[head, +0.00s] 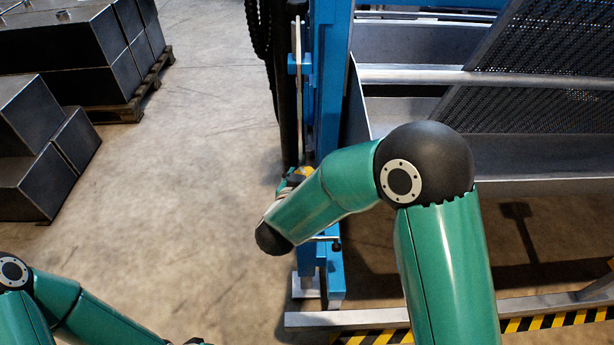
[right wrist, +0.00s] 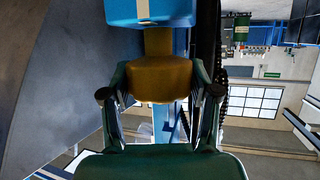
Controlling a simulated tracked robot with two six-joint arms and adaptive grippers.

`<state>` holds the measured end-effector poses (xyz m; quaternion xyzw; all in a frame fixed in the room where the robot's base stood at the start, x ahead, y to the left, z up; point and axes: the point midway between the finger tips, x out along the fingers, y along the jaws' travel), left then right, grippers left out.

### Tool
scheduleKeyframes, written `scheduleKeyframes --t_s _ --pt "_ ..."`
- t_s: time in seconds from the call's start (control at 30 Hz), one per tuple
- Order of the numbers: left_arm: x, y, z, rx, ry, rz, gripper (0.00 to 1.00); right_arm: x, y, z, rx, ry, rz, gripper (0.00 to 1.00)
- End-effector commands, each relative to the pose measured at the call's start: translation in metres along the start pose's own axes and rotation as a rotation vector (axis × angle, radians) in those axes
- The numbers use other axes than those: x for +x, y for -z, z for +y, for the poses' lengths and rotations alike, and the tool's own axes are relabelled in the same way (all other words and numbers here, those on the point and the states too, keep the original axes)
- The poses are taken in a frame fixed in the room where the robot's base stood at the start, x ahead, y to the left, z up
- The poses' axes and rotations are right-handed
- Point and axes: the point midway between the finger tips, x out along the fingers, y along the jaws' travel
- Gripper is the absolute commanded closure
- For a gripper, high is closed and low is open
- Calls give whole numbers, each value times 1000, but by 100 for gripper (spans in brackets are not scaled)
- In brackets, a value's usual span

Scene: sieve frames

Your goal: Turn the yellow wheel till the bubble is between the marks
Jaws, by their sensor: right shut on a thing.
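The yellow wheel (right wrist: 160,78) shows large in the right wrist view, below a blue block (right wrist: 165,12) with a pale strip on it. My right gripper (right wrist: 160,95) has one finger on each side of the wheel and is shut on it. In the head view only a small yellow part of the wheel (head: 306,171) shows beside the blue post, and my right forearm covers most of that spot. I cannot make out the bubble or its marks in either view. My left gripper is not in view; only its green arm shows at the lower left.
The blue post (head: 328,80) stands upright with dark hoses on its left. Perforated sieve frames (head: 545,60) and metal troughs fill the right. Dark crates (head: 40,150) stand at the left. A low rail with striped edging (head: 540,322) runs along the floor. The floor between is clear.

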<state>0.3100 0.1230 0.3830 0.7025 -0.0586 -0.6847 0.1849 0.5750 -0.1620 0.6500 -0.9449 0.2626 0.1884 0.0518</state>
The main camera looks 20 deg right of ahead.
Motion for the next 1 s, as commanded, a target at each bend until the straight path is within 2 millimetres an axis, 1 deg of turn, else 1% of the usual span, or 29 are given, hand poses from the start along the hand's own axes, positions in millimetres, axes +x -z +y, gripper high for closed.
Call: scheduleKeyframes --t_s 0.07,0.1,0.23,0.53,0.67,0.77,0.83,1.0 --pt "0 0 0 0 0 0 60 1 2 1 5 -3 3 74" --pt "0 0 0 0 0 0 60 1 2 1 5 -3 4 36" --pt "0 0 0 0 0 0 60 1 2 1 4 -2 3 15" --pt "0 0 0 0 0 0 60 0 1 0 1 0 1 15" --pt "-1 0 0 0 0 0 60 -5 1 0 0 1 1 15" --pt "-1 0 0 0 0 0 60 -16 1 -1 0 3 2 15" --pt "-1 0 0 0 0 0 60 -27 1 -1 -1 4 1 15" --pt "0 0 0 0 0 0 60 -62 1 -1 0 6 3 15"
